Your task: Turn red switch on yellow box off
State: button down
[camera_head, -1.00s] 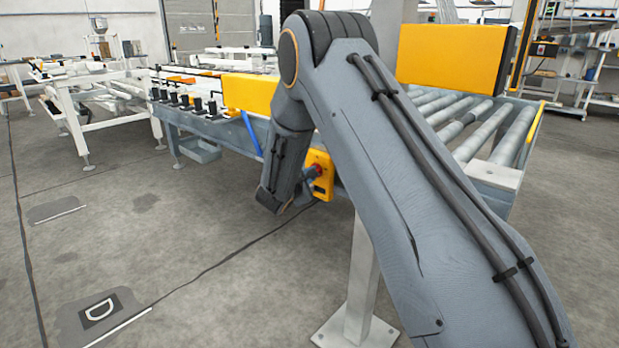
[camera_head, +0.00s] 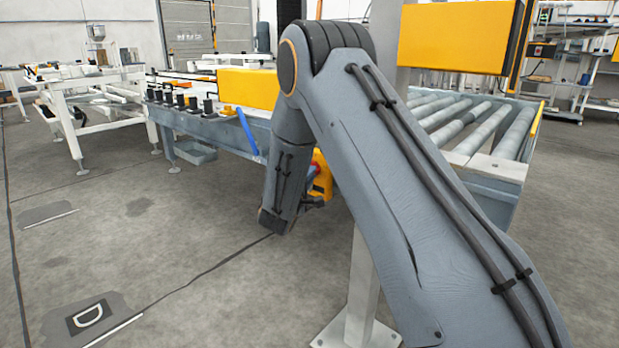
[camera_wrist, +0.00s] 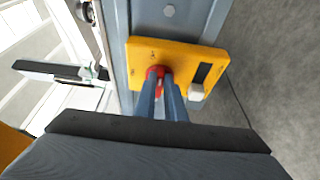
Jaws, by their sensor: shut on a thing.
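The yellow box (camera_wrist: 190,53) is fixed to the grey frame of the conveyor. Its red switch (camera_wrist: 156,71) sits on the left part of its face in the wrist view. My gripper (camera_wrist: 160,84) is at the switch, its two blue-grey fingers shut on the red knob and hiding much of it. The fingers are mostly hidden there. I cannot tell the exact angle of the switch.
A dark slot and a pale block (camera_wrist: 196,92) are on the right part of the box. The roller conveyor (camera_head: 470,125) stands behind my arm. Open floor (camera_head: 150,235) lies to the left.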

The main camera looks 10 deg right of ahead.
jog(key=shift+s+d+f, duration=0.1)
jog(key=shift+d+f, duration=0.05)
jog(key=c, duration=1.8)
grip_release()
jog(key=shift+c, duration=0.2)
jog(key=p+v, duration=0.3)
jog(key=v, duration=0.5)
